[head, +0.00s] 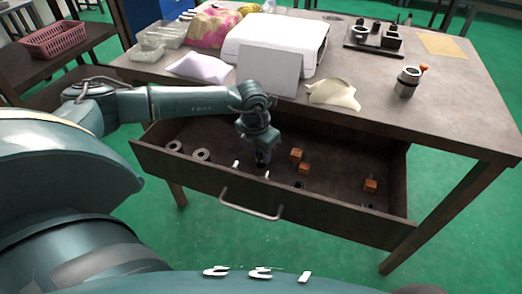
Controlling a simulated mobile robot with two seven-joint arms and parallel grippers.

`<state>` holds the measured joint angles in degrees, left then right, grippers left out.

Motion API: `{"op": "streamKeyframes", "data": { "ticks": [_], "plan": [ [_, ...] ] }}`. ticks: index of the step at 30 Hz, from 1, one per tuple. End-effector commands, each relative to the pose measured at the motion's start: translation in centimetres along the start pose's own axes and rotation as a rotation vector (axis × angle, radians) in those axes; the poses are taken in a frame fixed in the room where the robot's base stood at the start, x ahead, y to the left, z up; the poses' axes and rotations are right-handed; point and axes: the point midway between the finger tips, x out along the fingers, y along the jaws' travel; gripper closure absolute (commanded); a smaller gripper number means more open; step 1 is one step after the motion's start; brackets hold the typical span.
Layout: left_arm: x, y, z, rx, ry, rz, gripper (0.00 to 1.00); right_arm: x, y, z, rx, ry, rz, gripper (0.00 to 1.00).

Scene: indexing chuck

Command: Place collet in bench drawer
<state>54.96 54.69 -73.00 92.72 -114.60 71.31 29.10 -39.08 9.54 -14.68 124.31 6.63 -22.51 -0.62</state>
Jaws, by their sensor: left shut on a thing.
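The bench drawer (330,211) is pulled out from under the brown table. My left gripper (262,163) points down into the middle of the drawer, near its front wall. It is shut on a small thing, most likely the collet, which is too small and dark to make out. I cannot tell whether that thing touches the drawer floor. A silvery cylindrical chuck (408,82) with an orange knob stands on the table at the right. My right gripper is not in view.
A white box (275,43), a pale cloth (334,94) and a dark fixture (373,38) stand on the table (455,115).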

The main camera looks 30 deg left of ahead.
Motion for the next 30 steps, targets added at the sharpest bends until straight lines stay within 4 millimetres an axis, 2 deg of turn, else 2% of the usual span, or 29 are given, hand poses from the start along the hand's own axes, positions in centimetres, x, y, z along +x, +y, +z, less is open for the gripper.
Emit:
{"op": "streamKeyframes", "data": {
  "ticks": [8,9,16,25,30],
  "plan": [
    [0.4,0.0,0.0,0.0,-0.001,-0.001,0.97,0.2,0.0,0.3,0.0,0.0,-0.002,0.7],
    [0.3,0.0,0.0,0.0,-0.001,0.0,0.7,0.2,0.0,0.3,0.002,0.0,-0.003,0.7],
    [0.2,0.0,0.0,0.0,0.0,0.0,0.51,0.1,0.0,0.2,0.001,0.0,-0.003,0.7],
    [-0.1,0.0,0.0,0.0,-0.001,0.0,0.5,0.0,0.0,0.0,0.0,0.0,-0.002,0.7],
    [-2.1,0.0,0.1,-0.001,-0.004,-0.001,0.5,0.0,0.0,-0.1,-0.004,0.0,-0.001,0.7]
  ]
}}
